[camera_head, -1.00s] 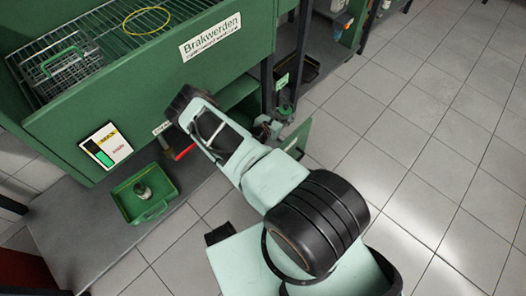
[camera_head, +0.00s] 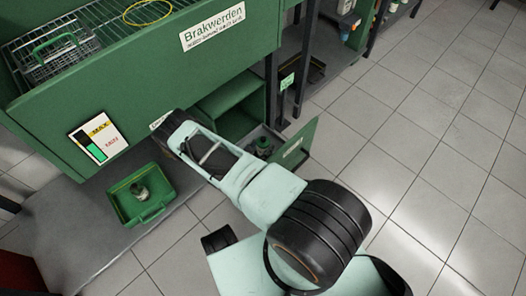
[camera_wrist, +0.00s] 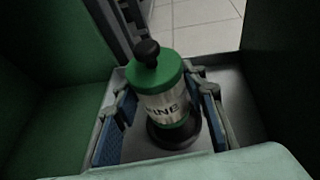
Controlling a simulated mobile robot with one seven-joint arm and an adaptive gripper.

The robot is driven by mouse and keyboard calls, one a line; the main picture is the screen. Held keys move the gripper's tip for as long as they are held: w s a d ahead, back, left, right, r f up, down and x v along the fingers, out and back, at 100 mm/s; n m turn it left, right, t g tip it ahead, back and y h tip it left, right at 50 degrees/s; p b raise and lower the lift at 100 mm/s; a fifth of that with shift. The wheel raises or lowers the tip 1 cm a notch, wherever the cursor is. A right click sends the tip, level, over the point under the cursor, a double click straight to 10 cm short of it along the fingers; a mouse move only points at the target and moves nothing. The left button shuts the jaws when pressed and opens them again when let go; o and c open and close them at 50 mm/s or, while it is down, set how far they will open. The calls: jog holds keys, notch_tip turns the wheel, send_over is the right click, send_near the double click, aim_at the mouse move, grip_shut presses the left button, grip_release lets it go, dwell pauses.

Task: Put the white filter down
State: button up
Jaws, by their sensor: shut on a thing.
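The filter (camera_wrist: 160,97) stands roughly upright in the wrist view, slightly tilted. It is a cylinder with a green top, a black knob, a pale band with partly readable lettering and a dark base. My gripper (camera_wrist: 166,121) is shut on it, with one blue-padded finger on each side. A grey tray-like floor (camera_wrist: 226,78) lies beneath it; I cannot tell if the base touches it. In the head view the filter (camera_head: 264,147) shows small, inside the open drawer behind its green front (camera_head: 299,144). My arm hides most of the gripper there.
A green cabinet (camera_head: 150,85) with a wire grid stands at the left. A green tray (camera_head: 165,177) holding another small canister (camera_head: 141,193) lies on the grey shelf below. Dark posts (camera_head: 306,55) stand behind the drawer. Tiled floor is free at the right.

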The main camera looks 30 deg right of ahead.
aim_at(259, 153)
notch_tip(259, 153, down, 3)
jog(key=shift+a+f+b, duration=0.1)
jog(key=shift+b, duration=0.4)
jog(key=shift+f, duration=0.2)
jog(key=o, duration=1.2)
jog(key=shift+o, duration=0.2)
jog(key=shift+r, duration=0.1)
jog(key=shift+s+a+r, duration=0.1)
jog(key=shift+a+r, duration=0.1)
jog(key=shift+r, duration=0.05)
jog(key=p+v, duration=0.3)
jog(key=v, duration=0.8)
jog(key=shift+a, duration=0.2)
jog(key=shift+s, duration=0.1)
